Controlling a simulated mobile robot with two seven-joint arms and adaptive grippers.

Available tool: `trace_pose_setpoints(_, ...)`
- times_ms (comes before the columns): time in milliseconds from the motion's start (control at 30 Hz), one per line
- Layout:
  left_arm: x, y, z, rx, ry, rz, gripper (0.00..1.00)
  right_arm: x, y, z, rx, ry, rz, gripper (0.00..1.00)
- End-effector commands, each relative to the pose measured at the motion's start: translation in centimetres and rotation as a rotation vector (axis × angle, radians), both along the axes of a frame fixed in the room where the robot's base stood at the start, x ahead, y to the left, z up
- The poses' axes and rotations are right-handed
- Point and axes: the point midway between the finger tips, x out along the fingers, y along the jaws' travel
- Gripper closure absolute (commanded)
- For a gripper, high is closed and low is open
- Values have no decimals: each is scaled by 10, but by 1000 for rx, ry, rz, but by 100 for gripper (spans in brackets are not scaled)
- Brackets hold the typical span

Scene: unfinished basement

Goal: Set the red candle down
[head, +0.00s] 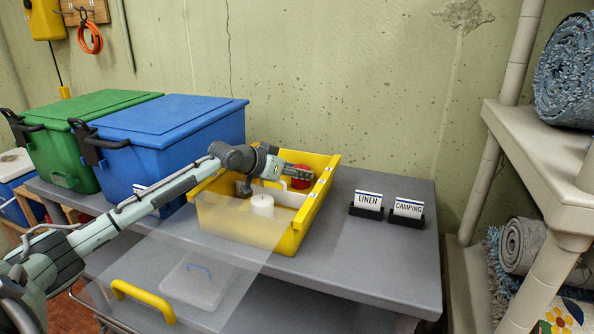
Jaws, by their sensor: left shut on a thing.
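My left gripper (292,172) reaches in from the left over the yellow bin (289,242) on the grey table. It is shut on the red candle (302,182), which is at the bin's back right part. The gripper hides part of the candle, and I cannot tell whether the candle touches the bin's floor. My right gripper is not in view.
Green (82,120) and blue (178,130) lidded boxes stand at the table's left. The LINEN (367,200) and CAMPING (408,208) signs stand right of the bin. The grey tabletop (375,262) is clear in front of them. A shelf (535,150) with rolled rugs stands at the right.

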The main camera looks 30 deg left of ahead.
Motion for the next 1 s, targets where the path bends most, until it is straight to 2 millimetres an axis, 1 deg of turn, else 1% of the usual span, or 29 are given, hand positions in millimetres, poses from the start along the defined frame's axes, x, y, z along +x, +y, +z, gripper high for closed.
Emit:
trace_pose_setpoints(233, 0, 0, -1, 0, -1, 0, 88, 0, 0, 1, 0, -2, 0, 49)
trace_pose_setpoints(267, 0, 0, -2, 0, 0, 0, 55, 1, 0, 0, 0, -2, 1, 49)
trace_pose_setpoints(400, 0, 0, -1, 0, 0, 0, 37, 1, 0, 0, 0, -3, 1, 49)
trace_pose_setpoints(667, 0, 0, -1, 0, -1, 0, 36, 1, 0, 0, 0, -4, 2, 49)
trace_pose_setpoints(767, -1, 1, 2, 1, -1, 0, 36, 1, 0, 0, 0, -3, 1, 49)
trace_pose_setpoints(900, -18, 5, 9, 4, 0, 0, 36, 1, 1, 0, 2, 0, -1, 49)
trace_pose_setpoints(1000, -34, 8, 17, 6, 2, 2, 36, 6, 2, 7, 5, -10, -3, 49)
